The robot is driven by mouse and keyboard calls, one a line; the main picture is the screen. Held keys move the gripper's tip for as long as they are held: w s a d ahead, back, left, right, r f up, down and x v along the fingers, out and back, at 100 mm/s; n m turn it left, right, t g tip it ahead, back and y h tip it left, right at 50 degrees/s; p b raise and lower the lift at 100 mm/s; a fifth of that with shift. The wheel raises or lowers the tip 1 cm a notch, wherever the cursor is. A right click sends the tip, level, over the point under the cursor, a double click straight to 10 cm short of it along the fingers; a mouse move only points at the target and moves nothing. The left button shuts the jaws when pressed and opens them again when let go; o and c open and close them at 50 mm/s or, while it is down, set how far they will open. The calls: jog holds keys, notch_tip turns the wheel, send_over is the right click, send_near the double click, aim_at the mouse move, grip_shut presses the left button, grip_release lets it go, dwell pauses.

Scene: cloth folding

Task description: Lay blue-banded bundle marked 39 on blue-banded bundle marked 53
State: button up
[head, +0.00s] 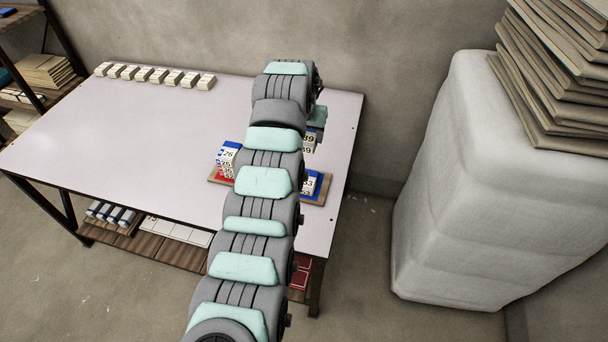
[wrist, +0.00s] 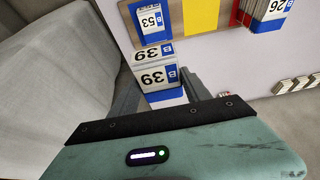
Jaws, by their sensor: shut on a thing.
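My gripper (head: 316,122) is shut on the blue-banded bundle marked 39 (wrist: 155,78). Two 39 labels show on it in the wrist view, one above the other; I cannot tell whether they are two faces or two bundles. The bundle also shows in the head view (head: 308,148), partly hidden behind my arm. The blue-banded bundle marked 53 (wrist: 151,21) lies on a brown board (wrist: 130,10), apart from the held bundle in the wrist view. In the head view, bundle 53 (head: 310,184) is partly hidden by my arm, on the board's right part.
A stack marked 26 (head: 228,157) stands on the board's left part, by a red patch. A yellow patch (wrist: 201,15) lies between it and bundle 53. Several white bundles (head: 155,75) line the table's back edge. A large wrapped block (head: 480,190) stands right of the table.

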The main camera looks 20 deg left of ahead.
notch_tip(320, 180, down, 16)
jog(key=b, duration=0.3)
jog(key=shift+r, duration=0.1)
jog(key=o, duration=1.4)
